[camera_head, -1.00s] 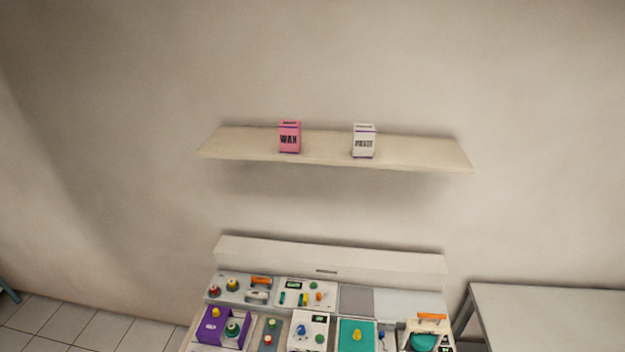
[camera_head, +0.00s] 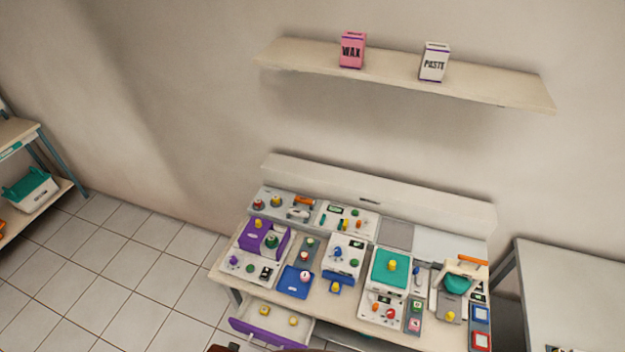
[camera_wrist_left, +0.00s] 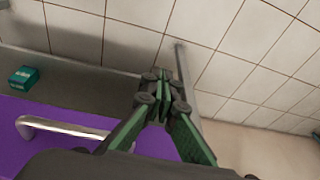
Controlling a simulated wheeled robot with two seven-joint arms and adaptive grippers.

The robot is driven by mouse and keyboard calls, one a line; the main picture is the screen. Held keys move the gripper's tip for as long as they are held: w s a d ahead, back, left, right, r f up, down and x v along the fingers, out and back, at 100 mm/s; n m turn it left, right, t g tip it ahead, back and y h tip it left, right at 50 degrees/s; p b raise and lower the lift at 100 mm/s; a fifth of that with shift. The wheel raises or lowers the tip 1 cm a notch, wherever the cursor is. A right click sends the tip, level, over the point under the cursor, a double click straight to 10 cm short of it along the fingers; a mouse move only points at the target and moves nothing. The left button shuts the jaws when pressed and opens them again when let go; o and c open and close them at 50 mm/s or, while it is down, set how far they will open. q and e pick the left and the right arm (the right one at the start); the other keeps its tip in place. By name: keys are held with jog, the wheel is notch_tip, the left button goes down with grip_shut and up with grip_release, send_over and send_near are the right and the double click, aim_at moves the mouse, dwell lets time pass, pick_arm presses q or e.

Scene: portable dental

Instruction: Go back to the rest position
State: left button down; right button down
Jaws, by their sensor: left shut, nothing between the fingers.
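My left gripper (camera_wrist_left: 162,92) shows in the left wrist view with its green-edged fingers together and nothing between them. Below and left of it in that view is a purple drawer front (camera_wrist_left: 40,150) with a pale bar handle (camera_wrist_left: 70,128). In the head view a small dark piece at the bottom edge may be part of my arm, but the gripper itself is not clear there. My right gripper is not in view. The workbench (camera_head: 350,308) holds several coloured devices. Its purple-fronted drawer (camera_head: 262,338) is open, with small yellow-topped items inside.
A wall shelf (camera_head: 510,93) carries a pink WAX box (camera_head: 352,50) and a white PASTE box (camera_head: 434,62). A grey table (camera_head: 575,290) stands right of the bench. A rack (camera_head: 60,165) with a teal-and-white bin (camera_head: 32,190) stands left. Tiled floor between is clear.

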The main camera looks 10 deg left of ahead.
pick_arm(q)
jog(key=s+f+g+b, duration=0.15)
jog(key=s+f, duration=0.35)
jog(key=f, duration=0.6)
jog(key=s+f+t+b, duration=0.15)
jog(key=s+f, duration=0.25)
jog(key=f, duration=0.7)
jog(key=s+f+g+b, duration=0.1)
jog(key=s+f+b, duration=0.3)
jog(key=s+f, duration=0.7)
jog(key=shift+s+d+m+g, duration=0.15)
jog(key=shift+s+m+g, duration=0.25)
jog(key=shift+s, duration=0.75)
